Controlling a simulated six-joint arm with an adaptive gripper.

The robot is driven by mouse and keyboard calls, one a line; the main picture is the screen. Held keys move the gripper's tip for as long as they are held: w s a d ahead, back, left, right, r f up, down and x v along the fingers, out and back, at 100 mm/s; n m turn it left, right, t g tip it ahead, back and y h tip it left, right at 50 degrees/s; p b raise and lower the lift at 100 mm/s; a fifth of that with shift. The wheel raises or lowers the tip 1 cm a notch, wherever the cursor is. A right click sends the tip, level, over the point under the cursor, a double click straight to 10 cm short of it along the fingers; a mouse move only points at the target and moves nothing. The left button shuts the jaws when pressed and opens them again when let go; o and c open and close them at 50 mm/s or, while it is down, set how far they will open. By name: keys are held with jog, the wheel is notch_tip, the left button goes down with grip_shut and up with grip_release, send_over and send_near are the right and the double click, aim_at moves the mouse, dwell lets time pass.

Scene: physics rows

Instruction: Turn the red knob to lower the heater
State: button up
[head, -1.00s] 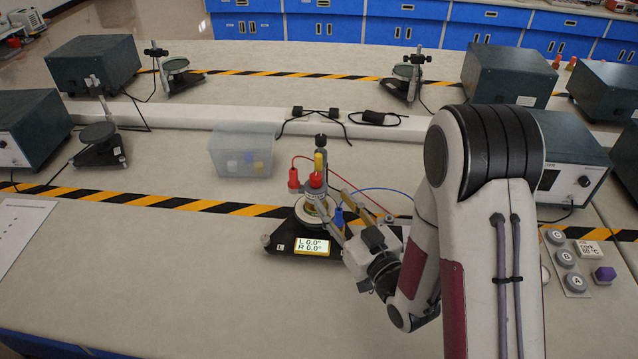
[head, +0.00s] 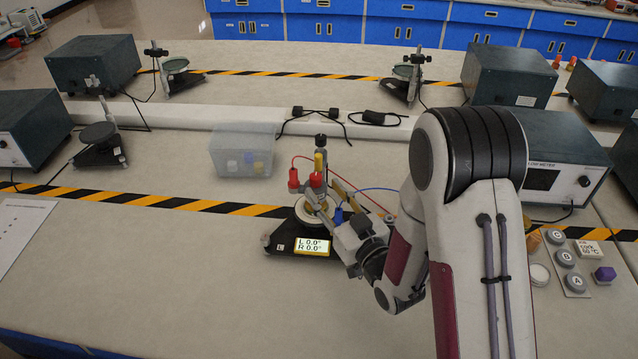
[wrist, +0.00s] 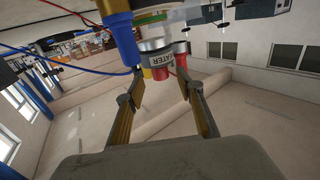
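A small apparatus (head: 313,212) on a dark base with a yellow-framed display reading L 0.0° and R 0.0° stands mid-table. Two red parts show on it in the head view, one on the left (head: 293,181) and one under a yellow top (head: 316,181). I cannot tell which is the heater knob there. In the wrist view a red knob (wrist: 163,74) ends a grey cylinder lettered "ATER", with another red part (wrist: 181,61) beside it. My gripper (wrist: 160,77) is open, its fingertips on either side of the lettered knob in the picture; contact is not clear.
A blue connector (wrist: 118,18) and wires sit close to my left finger in the wrist view. A clear box (head: 243,150) stands behind left. Buttons A, B, C (head: 565,258) and a purple piece (head: 604,274) lie at right.

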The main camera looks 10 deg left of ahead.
aim_at(319, 184)
jog(key=shift+x, duration=2)
grip_shut()
